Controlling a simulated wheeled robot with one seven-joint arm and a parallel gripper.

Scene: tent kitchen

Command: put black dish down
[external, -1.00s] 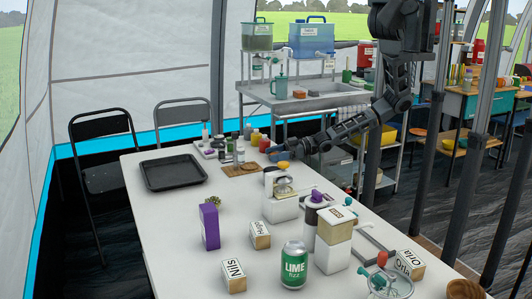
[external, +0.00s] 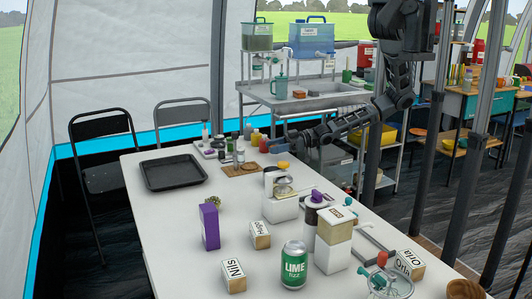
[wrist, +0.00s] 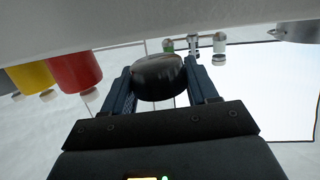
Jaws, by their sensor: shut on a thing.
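My gripper (wrist: 160,88) is shut on a dark, rounded, glossy thing, the black dish (wrist: 158,75), held between its two fingers in the wrist view. In the external view my gripper (external: 274,146) reaches in from the right, at the far right edge of the white table (external: 150,215), near the jars. The dish is too small and dark to make out clearly there. I cannot tell its exact height above the table.
A black tray (external: 172,173) lies at the table's far left. A wooden board (external: 240,169) with small items lies near my gripper. Red (wrist: 75,70) and yellow (wrist: 32,77) jars show in the wrist view. A purple box (external: 209,227) and green can (external: 293,264) stand nearer.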

